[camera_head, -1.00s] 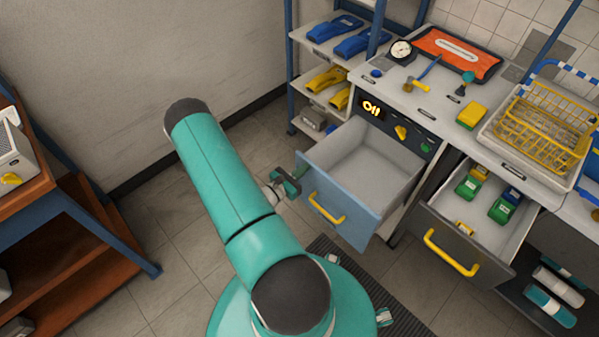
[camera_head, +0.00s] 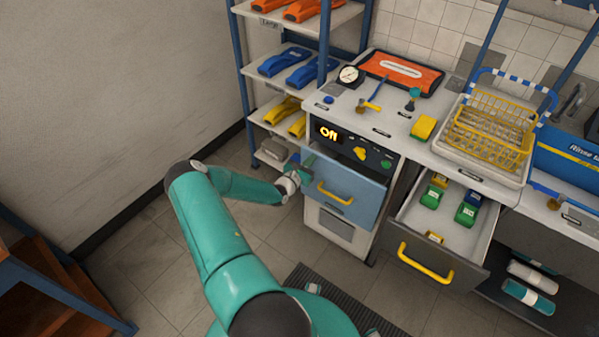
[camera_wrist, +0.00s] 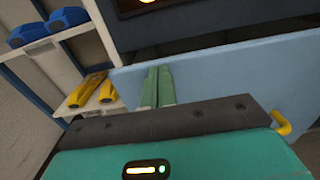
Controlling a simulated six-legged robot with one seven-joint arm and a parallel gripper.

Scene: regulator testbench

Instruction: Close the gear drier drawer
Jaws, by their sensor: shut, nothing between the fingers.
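The gear drier drawer (camera_head: 345,196) has a light blue front with a yellow handle (camera_head: 334,193). It sits under a dark panel with a glowing "Off" display (camera_head: 328,134), nearly in, with a narrow dark gap above its front. My gripper (camera_head: 304,171) is at the left end of the drawer front. In the wrist view my gripper's green fingers (camera_wrist: 158,87) are together and empty, against or very near the blue front (camera_wrist: 215,85); exact contact is hard to tell. The yellow handle (camera_wrist: 281,122) is to their right.
A second drawer (camera_head: 455,222) with a yellow handle stands open at right, holding green and yellow items. A shelf rack (camera_head: 290,85) with blue and yellow tools stands left of the drier. Bare floor lies in front; a dark mat (camera_head: 325,287) is near my base.

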